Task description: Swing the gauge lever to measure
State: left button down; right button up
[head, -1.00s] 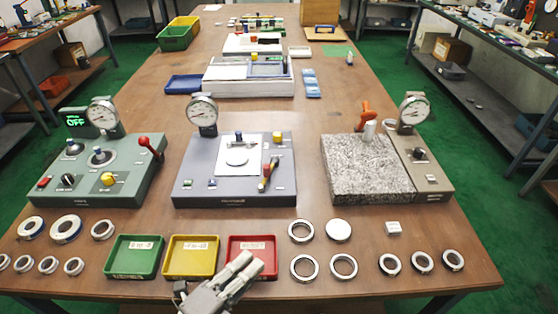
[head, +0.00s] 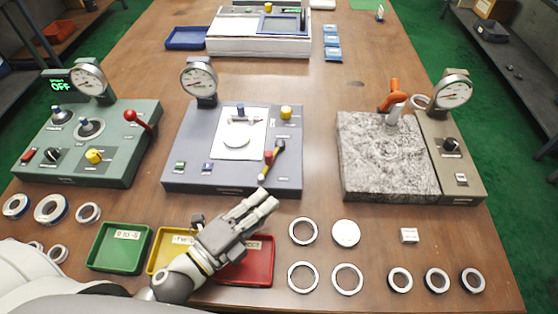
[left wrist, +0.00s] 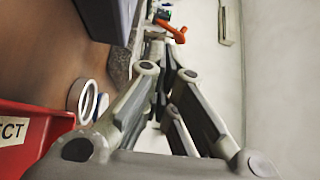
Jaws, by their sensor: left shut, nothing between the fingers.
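The middle gauge station (head: 190,146) is a grey-blue box with a round dial (head: 199,77) on a post and a white plate on top. Its lever (head: 273,159), dark with a red part and a pale tip, leans at the front right of the box. The green station at left has a red-knobbed lever (head: 140,120). The speckled stone block (head: 385,155) at right carries an orange handle (head: 392,95), also seen in the left wrist view (left wrist: 172,31). My left gripper (head: 268,201) is shut and empty, just in front of the middle station, apart from the lever. My right gripper is out of view.
Green (head: 118,248), yellow (head: 160,254) and red (head: 262,262) trays lie at the front; my left arm covers parts of the yellow and red ones. Several rings and a small white block (head: 409,235) lie to the right. Bare table separates the stations.

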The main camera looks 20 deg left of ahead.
aim_at(271, 156)
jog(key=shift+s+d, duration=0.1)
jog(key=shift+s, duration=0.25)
pick_arm(q)
jog(key=shift+w+d+r, duration=0.15)
jog(key=shift+w+d, duration=0.05)
jog(key=shift+w, duration=0.15)
jog(key=p+x, duration=0.4)
jog(key=x, duration=0.5)
jog(key=shift+w+d+r, duration=0.1)
jog(key=shift+w, duration=0.1)
jog(key=a, duration=0.3)
jog(key=shift+w+a, duration=0.15)
jog(key=shift+a, duration=0.45)
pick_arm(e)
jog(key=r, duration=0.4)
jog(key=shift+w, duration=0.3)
pick_arm(q)
jog(key=shift+a+m+h, duration=0.25)
jog(key=shift+m+h, duration=0.05)
jog(key=shift+h, duration=0.1)
